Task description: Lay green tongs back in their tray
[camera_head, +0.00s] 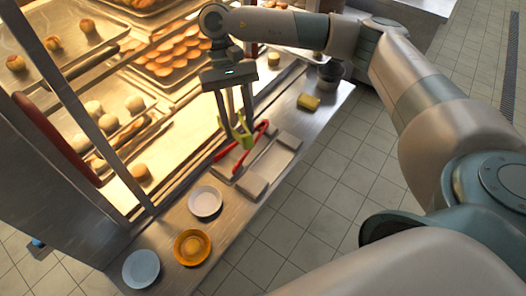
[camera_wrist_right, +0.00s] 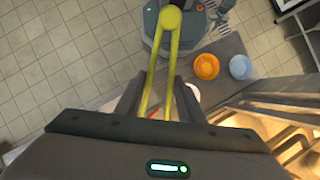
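My right gripper (camera_head: 238,122) comes down over the counter, its two fingers shut around green tongs (camera_head: 243,138). In the wrist view the yellow-green tongs (camera_wrist_right: 171,60) stick out between the fingers, rounded end toward the top. In the head view they hang just above red tongs (camera_head: 257,134), whose handles spread over a shallow grey tray (camera_head: 267,168). I cannot tell whether the green tongs touch the red ones or the tray. My left gripper is not clearly visible.
A white bowl (camera_head: 205,201), an orange bowl (camera_head: 192,246) and a blue bowl (camera_head: 141,268) stand at the near end of the counter. A lit pastry cabinet (camera_head: 140,200) borders the left.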

